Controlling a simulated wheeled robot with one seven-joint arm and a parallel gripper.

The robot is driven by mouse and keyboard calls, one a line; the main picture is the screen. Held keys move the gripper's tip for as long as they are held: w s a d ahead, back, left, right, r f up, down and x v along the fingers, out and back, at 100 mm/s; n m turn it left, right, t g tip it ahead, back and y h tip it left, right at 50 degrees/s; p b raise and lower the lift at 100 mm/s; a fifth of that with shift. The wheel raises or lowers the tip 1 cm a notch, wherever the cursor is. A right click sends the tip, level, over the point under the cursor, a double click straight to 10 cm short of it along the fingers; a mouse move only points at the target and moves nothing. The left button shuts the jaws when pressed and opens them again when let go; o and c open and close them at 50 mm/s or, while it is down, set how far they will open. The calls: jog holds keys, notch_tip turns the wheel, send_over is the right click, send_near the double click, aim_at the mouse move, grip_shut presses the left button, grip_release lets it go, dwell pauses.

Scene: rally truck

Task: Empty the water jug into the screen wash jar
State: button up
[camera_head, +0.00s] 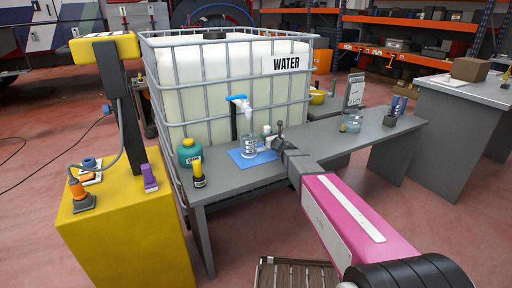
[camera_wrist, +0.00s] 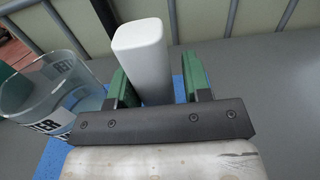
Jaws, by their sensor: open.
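The clear water jug (camera_head: 249,147) stands upright on a blue mat (camera_head: 238,160), under the blue-handled tap of the water tank. It also shows at the left of the wrist view (camera_wrist: 45,95), with its printed label and what looks like water inside. My gripper (camera_wrist: 158,80) is open, its green fingers on either side of a white upright block (camera_wrist: 142,50) beside the jug. Whether this block is the jug's handle I cannot tell. In the head view my gripper (camera_head: 270,141) is small and partly hidden. A clear jar (camera_head: 350,124), possibly the screen wash jar, stands farther right on the bench.
The caged water tank (camera_head: 235,80) stands behind the grey bench (camera_head: 225,182). A teal bottle (camera_head: 189,153) and a yellow-and-black bottle (camera_head: 198,174) stand left of the mat. A sign (camera_head: 354,90) stands behind the jar. The bench between mat and jar looks mostly clear.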

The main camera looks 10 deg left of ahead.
aim_at(268, 127)
jog(key=shift+c, duration=0.3)
grip_shut()
jog(key=shift+r, duration=3)
jog(key=s+d+r+n+g+y, duration=0.1)
jog(key=s+d+n+g+y, duration=0.3)
jog(key=s+d, duration=2.2)
jog(key=shift+s+g+y, duration=0.3)
jog(key=shift+s+y, duration=0.1)
jog(key=shift+s, duration=0.3)
